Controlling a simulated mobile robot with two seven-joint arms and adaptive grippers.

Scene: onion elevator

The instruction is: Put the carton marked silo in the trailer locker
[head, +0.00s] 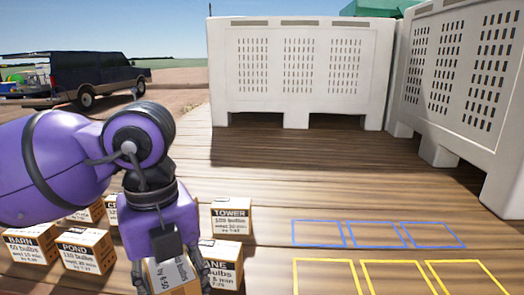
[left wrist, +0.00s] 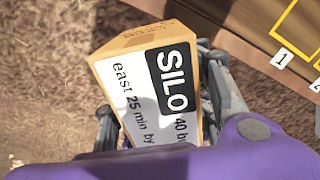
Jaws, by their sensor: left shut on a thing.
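The carton marked SILO (left wrist: 146,88) is a small tan box with a white label and a black name band. My left gripper (left wrist: 158,125) is shut on it, one finger on each side. In the left wrist view the carton hangs over brown ground beside the edge of the wooden deck. In the head view my left gripper (head: 172,278) is at the bottom, with part of the carton (head: 168,272) between its fingers. The trailer locker is not clearly identifiable in these frames. My right gripper is not in view.
Cartons marked BARN (head: 32,245), POND (head: 86,250) and TOWER (head: 231,217) stand on the deck around my left arm, with others partly hidden. Blue outlines (head: 376,234) and yellow outlines (head: 395,277) at right are empty. Large white bins (head: 300,75) stand behind; a dark van (head: 95,78) is far left.

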